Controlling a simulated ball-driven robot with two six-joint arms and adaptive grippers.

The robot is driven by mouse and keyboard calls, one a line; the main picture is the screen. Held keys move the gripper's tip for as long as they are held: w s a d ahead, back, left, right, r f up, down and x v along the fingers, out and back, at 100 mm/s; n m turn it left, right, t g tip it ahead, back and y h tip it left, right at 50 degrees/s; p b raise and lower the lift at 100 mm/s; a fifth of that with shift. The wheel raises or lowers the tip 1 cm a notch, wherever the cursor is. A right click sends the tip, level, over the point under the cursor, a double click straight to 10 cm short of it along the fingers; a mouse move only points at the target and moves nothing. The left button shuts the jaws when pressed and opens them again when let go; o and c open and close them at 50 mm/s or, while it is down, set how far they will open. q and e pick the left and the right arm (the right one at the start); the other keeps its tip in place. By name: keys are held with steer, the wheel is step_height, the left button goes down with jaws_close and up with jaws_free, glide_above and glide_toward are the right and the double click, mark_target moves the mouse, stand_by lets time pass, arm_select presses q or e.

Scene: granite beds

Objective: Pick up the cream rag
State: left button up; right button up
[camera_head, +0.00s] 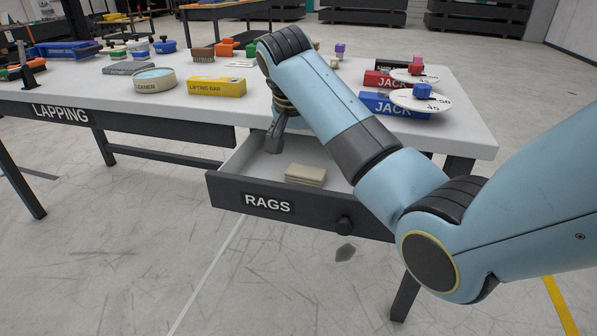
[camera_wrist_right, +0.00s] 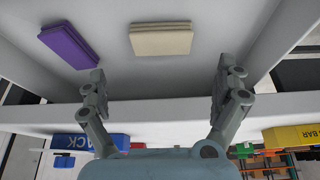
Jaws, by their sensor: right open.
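The cream rag (camera_head: 305,174) lies folded in the open drawer labelled RAGS (camera_head: 228,189), near its front. It also shows in the right wrist view (camera_wrist_right: 161,39), ahead of the fingers. My right gripper (camera_head: 274,143) points down into the back part of the drawer, behind the rag and apart from it. In the right wrist view the right gripper (camera_wrist_right: 160,85) has its fingers wide apart with nothing between them. A folded purple rag (camera_wrist_right: 68,46) lies beside the cream one; my arm hides it in the head view. My left gripper is not in view.
The drawer hangs open from the LAPPING table (camera_head: 462,128). On the table stand a yellow lifting bar box (camera_head: 216,87), a round tin (camera_head: 154,80), and blue (camera_head: 391,106) and red JACK boxes with discs. The drawer's walls and front bound the space around the rags.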

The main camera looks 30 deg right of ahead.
mark_target(306, 171)
steer(key=x, duration=0.3)
steer(key=shift+s+b, duration=0.15)
steer(key=shift+b, duration=0.2)
steer(key=shift+d+f, duration=0.1)
steer(key=shift+f, duration=0.1)
steer(key=shift+b+x, duration=0.7)
steer(key=shift+x, duration=0.4)
steer(key=x, duration=0.1)
steer(key=b+x, duration=0.1)
steer(key=shift+w+f, duration=0.25)
steer(key=shift+w, duration=0.1)
steer(key=shift+w+f, duration=0.15)
steer(key=shift+f, duration=0.05)
steer(key=shift+r, duration=0.1)
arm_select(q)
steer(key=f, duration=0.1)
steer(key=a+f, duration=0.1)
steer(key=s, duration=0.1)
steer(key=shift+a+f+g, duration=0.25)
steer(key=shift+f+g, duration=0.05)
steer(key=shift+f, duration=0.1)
arm_select(e)
steer(key=c, duration=0.8)
